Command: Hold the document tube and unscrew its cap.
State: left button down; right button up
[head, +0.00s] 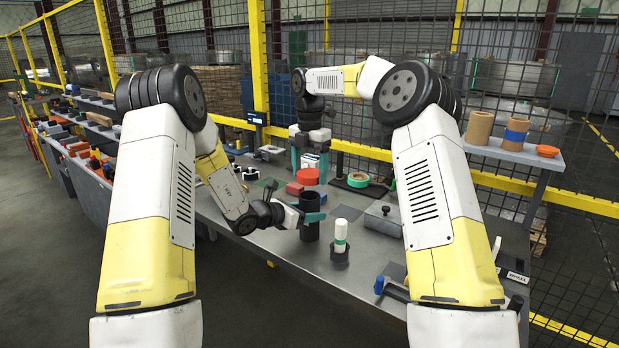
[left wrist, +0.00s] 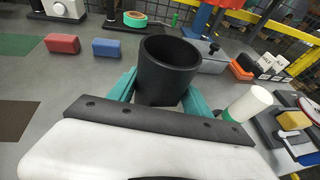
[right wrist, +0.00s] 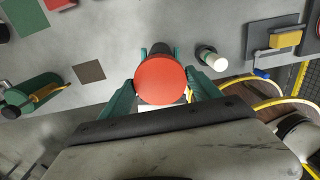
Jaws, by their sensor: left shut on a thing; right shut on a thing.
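The black document tube (head: 310,231) stands upright over the bench in the head view. Its open top, with no cap on it, shows in the left wrist view (left wrist: 168,68). My left gripper (head: 308,214) is shut around the tube's side, with teal fingers on both sides of it in the left wrist view (left wrist: 163,92). The round red cap (head: 308,177) is apart from the tube, above and behind its mouth. My right gripper (head: 309,168) points down and is shut on the cap, which fills the space between its fingers in the right wrist view (right wrist: 161,80).
A white bottle with a green band (head: 341,232) stands in a black holder close right of the tube. Red and blue blocks (head: 294,188) and a green tape roll (head: 358,180) lie behind. A grey box (head: 384,217) is to the right. Mesh fencing backs the bench.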

pick_arm(q)
jog(key=shift+c, duration=1.9)
grip_release()
